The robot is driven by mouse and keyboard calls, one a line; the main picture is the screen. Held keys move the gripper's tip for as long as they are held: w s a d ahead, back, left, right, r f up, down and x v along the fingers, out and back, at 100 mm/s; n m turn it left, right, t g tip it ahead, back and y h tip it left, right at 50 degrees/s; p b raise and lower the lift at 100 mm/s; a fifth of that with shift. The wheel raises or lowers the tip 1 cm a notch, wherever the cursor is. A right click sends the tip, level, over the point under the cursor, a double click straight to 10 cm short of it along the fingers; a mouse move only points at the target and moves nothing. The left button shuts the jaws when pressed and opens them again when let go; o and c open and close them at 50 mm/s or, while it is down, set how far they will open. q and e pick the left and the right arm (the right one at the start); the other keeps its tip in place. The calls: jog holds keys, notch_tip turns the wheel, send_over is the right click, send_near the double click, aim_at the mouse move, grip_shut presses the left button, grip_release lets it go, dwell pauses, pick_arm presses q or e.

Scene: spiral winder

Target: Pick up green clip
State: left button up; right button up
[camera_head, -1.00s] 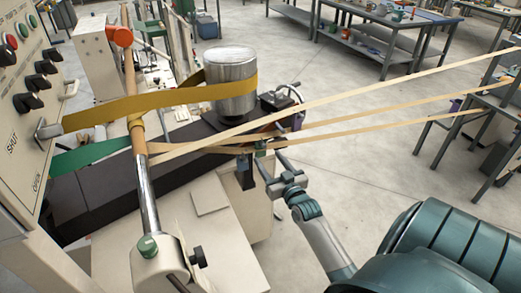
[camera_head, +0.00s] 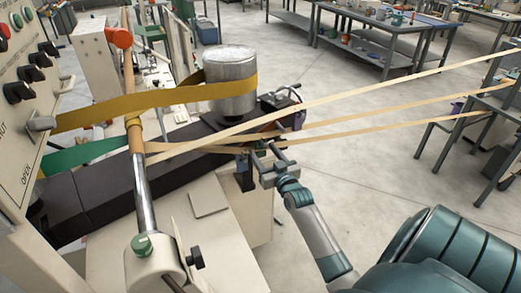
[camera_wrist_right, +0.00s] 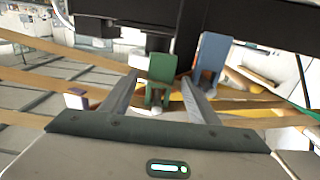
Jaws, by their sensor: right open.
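The green clip (camera_wrist_right: 162,68) hangs from a dark bar in the right wrist view. It lies between the fingertips of my right gripper (camera_wrist_right: 159,80), with visible gaps to the fingers. My right gripper (camera_head: 265,151) is open and empty. In the head view its fingers point at the front end of the dark machine bed, under the tan strips. The green clip is mostly hidden there by the fingers. My left gripper is not in view.
A blue clip (camera_wrist_right: 211,55) hangs just right of the green one. Tan strips (camera_head: 370,90) run from the machine to the right. A metal drum (camera_head: 230,72) with an ochre belt (camera_head: 130,108) stands behind. Open floor (camera_head: 390,170) lies to the right.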

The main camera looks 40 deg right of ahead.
jog(key=c, duration=1.1)
jog(key=shift+c, duration=0.2)
jog(key=shift+r, duration=0.1)
jog(key=shift+r+p, duration=0.3)
jog(key=shift+p, duration=0.2)
jog(key=shift+s+a, duration=0.15)
jog(key=shift+s, duration=0.2)
jog(key=p+v, duration=0.6)
jog(key=v, duration=1.1)
jog(key=shift+s, duration=0.15)
